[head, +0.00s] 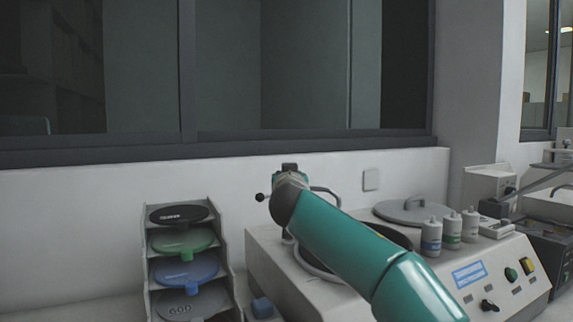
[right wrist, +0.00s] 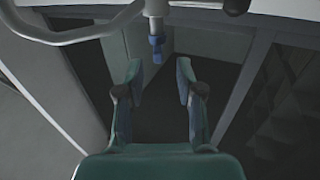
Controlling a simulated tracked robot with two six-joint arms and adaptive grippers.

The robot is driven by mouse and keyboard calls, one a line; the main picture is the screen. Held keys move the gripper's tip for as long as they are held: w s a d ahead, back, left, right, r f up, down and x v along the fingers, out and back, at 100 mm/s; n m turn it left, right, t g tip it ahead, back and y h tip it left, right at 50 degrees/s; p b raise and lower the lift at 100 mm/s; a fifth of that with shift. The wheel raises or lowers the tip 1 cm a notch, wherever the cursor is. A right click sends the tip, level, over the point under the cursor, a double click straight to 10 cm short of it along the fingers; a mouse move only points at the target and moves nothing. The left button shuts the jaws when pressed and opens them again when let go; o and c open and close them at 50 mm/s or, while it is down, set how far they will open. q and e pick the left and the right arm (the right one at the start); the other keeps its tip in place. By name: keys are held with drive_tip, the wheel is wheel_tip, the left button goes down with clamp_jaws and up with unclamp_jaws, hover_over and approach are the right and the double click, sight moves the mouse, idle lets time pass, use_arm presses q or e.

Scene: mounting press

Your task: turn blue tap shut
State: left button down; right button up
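The blue tap (right wrist: 157,47) shows in the right wrist view as a small blue piece on a grey upright pipe. It lies just past the fingertips, roughly centred between them, and the fingers do not appear to touch it. My right gripper (right wrist: 158,72) is open and empty. In the head view my teal right arm reaches over the grey machine (head: 262,262), and its wrist hides the pipe and this blue piece. My left gripper is in neither view.
A curved grey handle (right wrist: 85,35) and a black ball knob (right wrist: 236,7) flank the pipe. A rack of coloured discs (head: 185,242) stands left of the machine. Several bottles (head: 451,230) and a round lid (head: 410,210) sit on its top. A wall and window are behind.

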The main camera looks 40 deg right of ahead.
drive_tip(key=p+x, duration=0.3)
drive_tip(key=x, duration=0.2)
drive_tip(key=shift+w+d+r, duration=0.1)
drive_tip(key=shift+w+d, duration=0.55)
